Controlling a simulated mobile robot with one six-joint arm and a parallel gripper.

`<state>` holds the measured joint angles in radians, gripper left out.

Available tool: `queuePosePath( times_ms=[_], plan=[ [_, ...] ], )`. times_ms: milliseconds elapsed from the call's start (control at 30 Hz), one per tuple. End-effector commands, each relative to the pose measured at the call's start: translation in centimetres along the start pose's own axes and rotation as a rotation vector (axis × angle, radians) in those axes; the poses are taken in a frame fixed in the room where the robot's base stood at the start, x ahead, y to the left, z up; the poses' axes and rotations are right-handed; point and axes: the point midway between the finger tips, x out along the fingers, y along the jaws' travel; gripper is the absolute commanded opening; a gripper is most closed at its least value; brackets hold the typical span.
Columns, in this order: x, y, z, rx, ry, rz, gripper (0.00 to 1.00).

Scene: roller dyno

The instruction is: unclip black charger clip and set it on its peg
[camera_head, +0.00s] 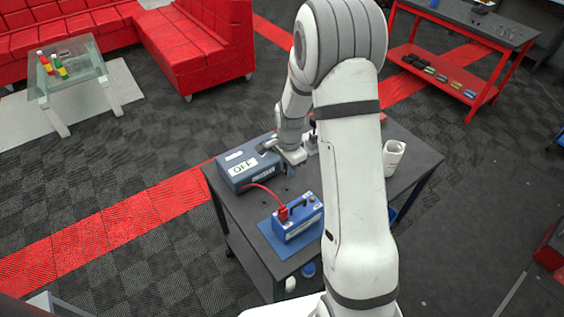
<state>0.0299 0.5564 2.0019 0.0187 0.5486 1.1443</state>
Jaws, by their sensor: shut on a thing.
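My gripper (268,147) is at the far side of the cart top, beside the right end of the grey-blue charger box (248,167). It is shut on a small dark thing that I take to be the black charger clip; the arm and gripper hide most of it. The blue battery (297,218) with a dark carry handle sits on a blue mat (271,236) nearer me. The red clip (283,214) is on the battery's left end, its red cable curving back to the charger. I cannot make out the peg for the black clip.
The dark cart top (232,207) has bare room left of the battery. A white container (394,157) stands at its right side, behind my arm. My arm covers the middle right. A red-framed bench (440,78) and red sofa (195,45) stand farther off.

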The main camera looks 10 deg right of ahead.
Motion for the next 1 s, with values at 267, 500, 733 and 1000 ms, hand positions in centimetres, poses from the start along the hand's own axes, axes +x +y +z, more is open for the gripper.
queuePosePath(
  times_ms=[267, 500, 733, 1000],
  plan=[
    [2.3, 0.0, 0.0, -0.002, 0.000, 0.000, 0.00],
    [5.0, 0.1, 0.1, -0.004, 0.000, 0.001, 0.00],
    [6.3, 0.0, 0.1, -0.004, 0.000, -0.001, 0.00],
    [6.2, 0.0, 0.1, -0.005, 0.000, -0.001, 0.00]
  ],
)
